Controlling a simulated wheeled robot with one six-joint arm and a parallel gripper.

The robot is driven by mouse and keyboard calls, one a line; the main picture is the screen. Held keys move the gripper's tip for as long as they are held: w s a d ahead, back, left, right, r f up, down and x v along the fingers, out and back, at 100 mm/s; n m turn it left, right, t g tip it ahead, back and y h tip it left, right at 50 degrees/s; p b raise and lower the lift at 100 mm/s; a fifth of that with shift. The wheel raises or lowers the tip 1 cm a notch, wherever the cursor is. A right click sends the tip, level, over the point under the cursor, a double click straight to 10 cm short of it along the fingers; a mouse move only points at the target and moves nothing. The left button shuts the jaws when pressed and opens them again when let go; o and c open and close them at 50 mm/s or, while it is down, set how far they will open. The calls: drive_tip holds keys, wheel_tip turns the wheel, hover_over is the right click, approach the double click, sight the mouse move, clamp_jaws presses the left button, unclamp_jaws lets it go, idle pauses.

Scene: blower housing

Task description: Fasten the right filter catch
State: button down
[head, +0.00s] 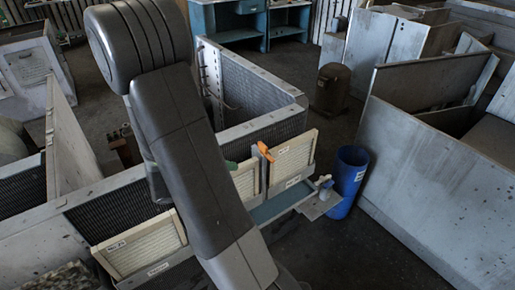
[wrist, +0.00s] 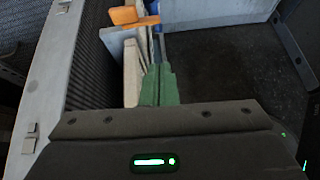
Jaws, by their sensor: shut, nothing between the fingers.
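An orange catch (head: 265,152) stands at the top edge between two pale framed filters, the right filter (head: 293,157) and the middle filter (head: 245,182). In the wrist view the orange catch (wrist: 130,16) shows at the top, beyond the fingertips, sticking out across the filter edges. My gripper (wrist: 160,70) has green fingers, closed together and empty, beside the pale filter edge (wrist: 132,75). In the head view my arm hides most of the gripper; a bit of green (head: 231,165) shows beside it. I cannot tell whether fingers and filter touch.
A left filter (head: 145,246) sits lower on the metal housing (head: 130,198). A narrow ledge (head: 280,203) runs below the filters, with small items at its right end. A blue barrel (head: 348,178) stands right of it. Dark floor is open in front.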

sight(266, 151)
drive_tip(key=shift+w+a+n, duration=0.4)
drive_tip(key=shift+w+a, duration=0.1)
drive_tip(key=shift+a, duration=0.15)
drive_tip(key=shift+f, duration=0.1)
drive_tip(key=x, duration=1)
drive_tip(key=shift+w+d, duration=0.1)
drive_tip(key=shift+w, duration=0.05)
drive_tip(key=shift+w+d+p, duration=0.3)
drive_tip(key=shift+w+d, duration=0.3)
drive_tip(key=shift+d, duration=0.15)
drive_tip(key=shift+w+d+p, duration=0.25)
drive_tip(key=shift+w+d, duration=0.3)
drive_tip(key=shift+d, duration=0.2)
drive_tip(key=shift+a+t, duration=0.1)
drive_tip(key=shift+t, duration=0.2)
